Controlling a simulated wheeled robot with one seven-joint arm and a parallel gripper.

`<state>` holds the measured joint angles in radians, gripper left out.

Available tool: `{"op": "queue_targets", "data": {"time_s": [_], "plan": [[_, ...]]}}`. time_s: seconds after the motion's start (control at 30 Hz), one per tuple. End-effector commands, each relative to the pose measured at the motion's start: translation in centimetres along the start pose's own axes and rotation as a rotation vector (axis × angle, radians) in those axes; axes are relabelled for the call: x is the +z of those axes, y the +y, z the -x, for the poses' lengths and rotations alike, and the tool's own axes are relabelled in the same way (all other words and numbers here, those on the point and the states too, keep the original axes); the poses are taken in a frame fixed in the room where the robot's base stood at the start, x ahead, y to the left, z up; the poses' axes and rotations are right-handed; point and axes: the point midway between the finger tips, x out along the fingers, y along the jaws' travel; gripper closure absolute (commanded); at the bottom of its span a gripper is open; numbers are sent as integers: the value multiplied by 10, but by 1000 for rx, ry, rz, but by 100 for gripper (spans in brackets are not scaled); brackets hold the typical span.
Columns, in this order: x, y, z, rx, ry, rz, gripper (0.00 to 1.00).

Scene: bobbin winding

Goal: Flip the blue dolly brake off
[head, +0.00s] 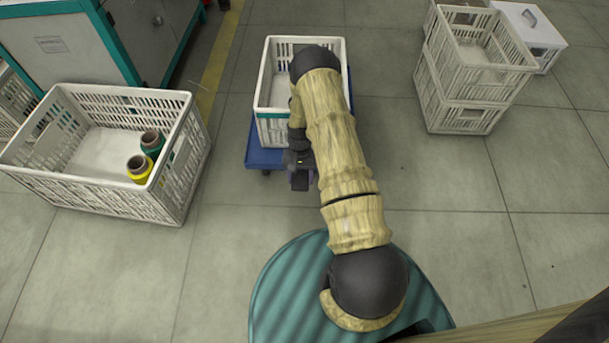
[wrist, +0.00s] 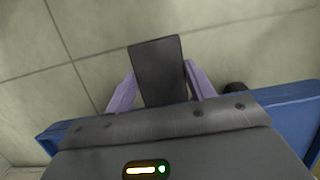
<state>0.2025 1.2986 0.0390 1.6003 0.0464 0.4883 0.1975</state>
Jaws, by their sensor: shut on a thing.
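The blue dolly (head: 262,157) stands on the floor under a white crate, partly covered by my arm. In the wrist view its blue deck (wrist: 295,120) shows at the right. The brake, a dark grey flat tab (wrist: 158,62), sticks out at the dolly's near edge; it also shows small in the head view (head: 300,182). My gripper (wrist: 160,82) has its two pale purple fingers on either side of the tab, shut on it. Where the tab joins the dolly is hidden behind the dark grey plate at the bottom of the wrist view.
The white crate (head: 262,102) with a teal band sits on the dolly. At left a large white crate (head: 105,198) holds a green and a yellow bobbin. Stacked crates (head: 460,120) stand at right. A teal cabinet (head: 70,45) is at upper left. The floor right of the dolly is clear.

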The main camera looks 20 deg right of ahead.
Motion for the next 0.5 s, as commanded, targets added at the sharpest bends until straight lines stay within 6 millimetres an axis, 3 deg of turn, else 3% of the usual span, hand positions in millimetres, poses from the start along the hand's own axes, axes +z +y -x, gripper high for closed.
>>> {"op": "queue_targets", "data": {"time_s": [0.2,0.23,0.33,0.5], "plan": [[0,0,0,0,1,0,87],[0,0,0,0,1,0,40],[0,0,0,0,1,0,24],[0,0,0,-1,0,-1,24]]}}
